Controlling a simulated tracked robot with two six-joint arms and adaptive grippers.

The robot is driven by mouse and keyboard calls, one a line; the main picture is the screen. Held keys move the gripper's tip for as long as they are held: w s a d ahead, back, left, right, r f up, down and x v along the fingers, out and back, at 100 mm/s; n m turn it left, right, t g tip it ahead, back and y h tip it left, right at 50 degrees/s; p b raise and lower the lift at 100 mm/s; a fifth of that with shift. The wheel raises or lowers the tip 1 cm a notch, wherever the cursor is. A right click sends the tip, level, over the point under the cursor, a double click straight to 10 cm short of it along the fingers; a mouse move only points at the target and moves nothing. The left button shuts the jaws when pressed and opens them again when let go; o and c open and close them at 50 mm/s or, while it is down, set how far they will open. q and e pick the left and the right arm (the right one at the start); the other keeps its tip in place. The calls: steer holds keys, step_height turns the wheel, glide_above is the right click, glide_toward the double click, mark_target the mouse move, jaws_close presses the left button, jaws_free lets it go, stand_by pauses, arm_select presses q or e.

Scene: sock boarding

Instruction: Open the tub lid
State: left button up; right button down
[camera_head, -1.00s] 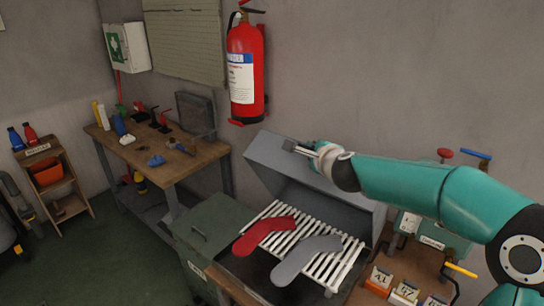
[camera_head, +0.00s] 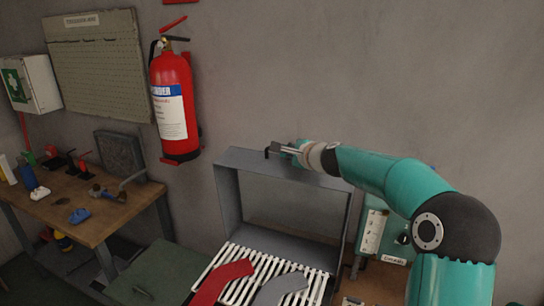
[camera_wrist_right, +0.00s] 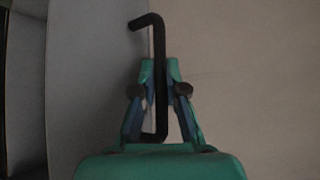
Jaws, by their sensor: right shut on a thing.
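A grey metal hood or lid (camera_head: 228,200) stands up behind a rack of white slats (camera_head: 240,262). A black bent handle (camera_head: 268,152) is at its upper edge. My right gripper (camera_head: 282,150) is at this edge and shut on the handle. In the right wrist view, the black bent handle (camera_wrist_right: 160,65) runs between the fingers of my right gripper (camera_wrist_right: 159,90). A green box (camera_head: 155,268) with a small handle on its flat top is left of the rack, cut off at the bottom. My left gripper is not in view.
A red sock-shaped piece (camera_head: 222,280) and a grey one (camera_head: 283,287) lie on the slats. A red fire extinguisher (camera_head: 174,108) hangs on the wall left of the hood. A wooden workbench (camera_head: 115,212) with tools stands at the left.

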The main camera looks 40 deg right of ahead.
steer(key=shift+f, duration=0.25)
steer(key=c, duration=1.2)
jaws_free()
steer(key=shift+r, duration=0.2)
step_height(320, 180, up, 4)
glide_above(309, 183)
steer(key=shift+s+a, duration=0.1)
steer(key=shift+c, duration=0.3)
